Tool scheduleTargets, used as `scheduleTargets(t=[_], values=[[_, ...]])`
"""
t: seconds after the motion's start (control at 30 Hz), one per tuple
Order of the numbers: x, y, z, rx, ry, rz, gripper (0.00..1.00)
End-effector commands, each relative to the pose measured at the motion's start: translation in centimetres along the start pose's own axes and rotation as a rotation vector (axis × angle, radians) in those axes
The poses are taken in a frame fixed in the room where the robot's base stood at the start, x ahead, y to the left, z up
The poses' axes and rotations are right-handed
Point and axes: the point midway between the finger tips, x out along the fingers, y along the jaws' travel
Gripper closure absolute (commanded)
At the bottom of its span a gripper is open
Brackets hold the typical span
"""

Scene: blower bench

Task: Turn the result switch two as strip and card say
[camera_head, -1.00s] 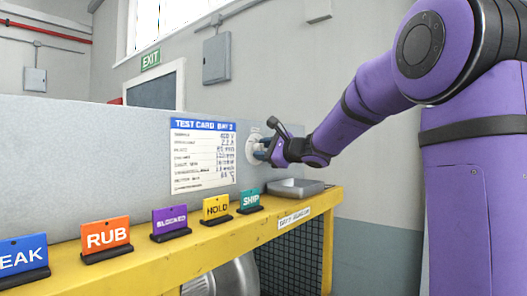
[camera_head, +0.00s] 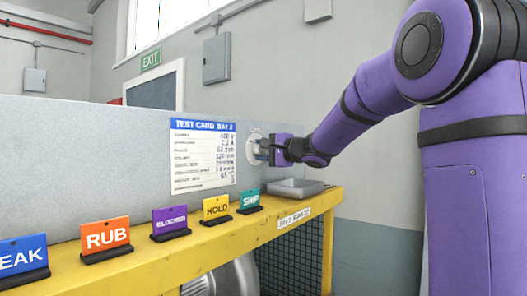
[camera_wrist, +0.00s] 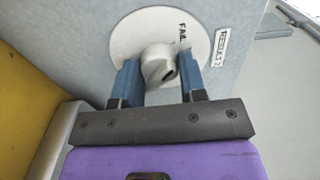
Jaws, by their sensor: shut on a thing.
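The result switch is a round pale plate with a grey knob, on the grey panel; its plate (camera_head: 252,146) is partly hidden by my gripper (camera_head: 268,153). In the wrist view the knob (camera_wrist: 158,62) sits between the blue fingers of my gripper (camera_wrist: 160,78), which is shut on it. A dark slot shows on the knob's face. The word FAIL is printed on the plate (camera_wrist: 130,38), and a RESULT label (camera_wrist: 221,45) is beside it. The test card (camera_head: 203,158), headed TEST CARD BAY 2, hangs left of the switch; its handwritten values are too small to read surely.
On the yellow bench (camera_head: 235,237) stand several tags, including RUB (camera_head: 106,235), BLOCKED (camera_head: 170,220), HOLD (camera_head: 216,207) and SHIP (camera_head: 250,198). A grey tray (camera_head: 295,188) lies below my gripper. A label is on the bench's front edge.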

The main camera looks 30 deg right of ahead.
Motion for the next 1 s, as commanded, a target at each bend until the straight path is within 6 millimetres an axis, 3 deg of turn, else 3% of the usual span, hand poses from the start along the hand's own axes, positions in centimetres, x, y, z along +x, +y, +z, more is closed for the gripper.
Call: scheduleTargets(t=[0.47,0.5,0.6,1.0], values=[[-0.01,0.14,0.00,-0.017,0.000,0.003,0.85],[-0.01,0.14,0.00,-0.017,0.000,0.003,0.59],[-0.01,0.12,-0.01,-0.017,0.000,0.002,0.36],[-0.78,0.03,-0.02,-0.017,0.001,0.001,0.36]])
